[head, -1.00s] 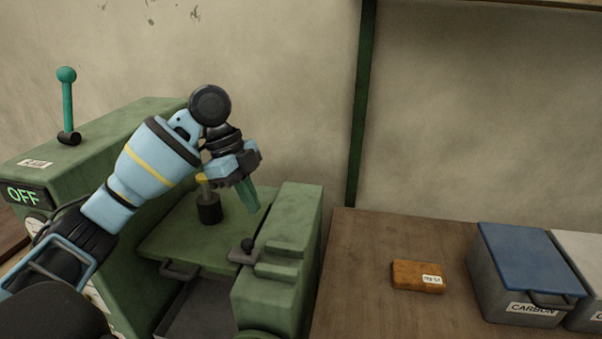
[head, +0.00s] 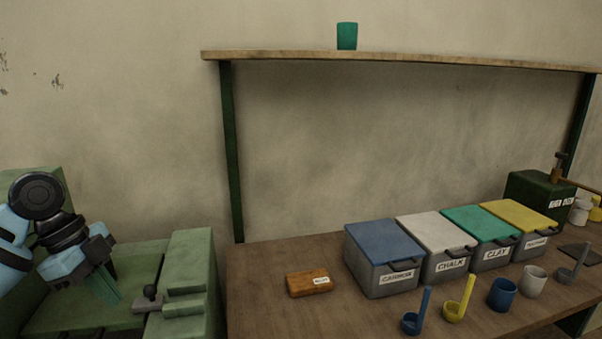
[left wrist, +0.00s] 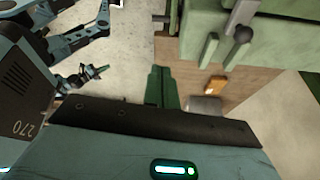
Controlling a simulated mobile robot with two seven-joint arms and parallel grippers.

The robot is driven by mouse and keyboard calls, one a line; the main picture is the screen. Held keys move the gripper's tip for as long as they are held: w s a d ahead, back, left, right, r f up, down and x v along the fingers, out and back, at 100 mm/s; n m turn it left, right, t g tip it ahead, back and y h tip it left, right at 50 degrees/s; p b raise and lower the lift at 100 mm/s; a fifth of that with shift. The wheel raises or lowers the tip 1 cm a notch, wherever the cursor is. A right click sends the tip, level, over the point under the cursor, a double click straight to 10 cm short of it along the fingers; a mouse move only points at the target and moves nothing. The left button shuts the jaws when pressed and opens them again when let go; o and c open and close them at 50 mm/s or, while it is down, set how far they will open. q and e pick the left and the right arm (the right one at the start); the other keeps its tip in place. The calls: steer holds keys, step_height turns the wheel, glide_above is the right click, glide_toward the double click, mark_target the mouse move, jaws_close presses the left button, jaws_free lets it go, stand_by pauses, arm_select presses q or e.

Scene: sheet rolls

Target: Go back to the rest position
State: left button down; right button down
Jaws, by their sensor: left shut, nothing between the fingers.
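My left gripper (head: 104,284) is at the lower left of the head view, over the green machine (head: 190,285). Its green fingers are shut with nothing between them. In the left wrist view the two closed fingers (left wrist: 161,88) point away over the floor, beside the green machine (left wrist: 210,30) at the upper right. Part of my other arm (left wrist: 90,72) shows at the left of that view; whether its gripper is open or shut is unclear. My right gripper is outside the head view.
A wooden bench (head: 270,290) holds an orange block (head: 309,283), labelled bins with a blue lid (head: 383,242) and others, cups and ladles (head: 460,300). A shelf (head: 400,60) above carries a green cup (head: 347,36). A dark green box (head: 535,195) stands far right.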

arm_select(q)
steer(key=s+d+f+n, duration=0.2)
steer(key=s+d+f, duration=0.2)
steer(key=f, duration=0.4)
steer(key=s+d+f+n, duration=0.2)
steer(key=s+d+f, duration=0.2)
steer(key=f, duration=0.5)
steer(key=s+d+f+n, duration=0.2)
steer(key=s+d+f, duration=0.2)
steer(key=f, duration=0.4)
steer(key=s+a+f+n+t+y, duration=0.1)
steer(key=s+f+n+y, duration=0.3)
steer(key=s, duration=0.6)
steer(key=s+a+f+n+t, duration=0.15)
steer(key=s+n, duration=0.35)
steer(key=s, duration=0.5)
steer(key=w+d+f+t+h, duration=0.2)
steer(key=w+f+t, duration=0.4)
steer(key=f, duration=0.4)
steer(key=shift+w+d+f+t, duration=0.15)
steer(key=shift+d+t, duration=0.1)
steer(key=shift+t, duration=0.1)
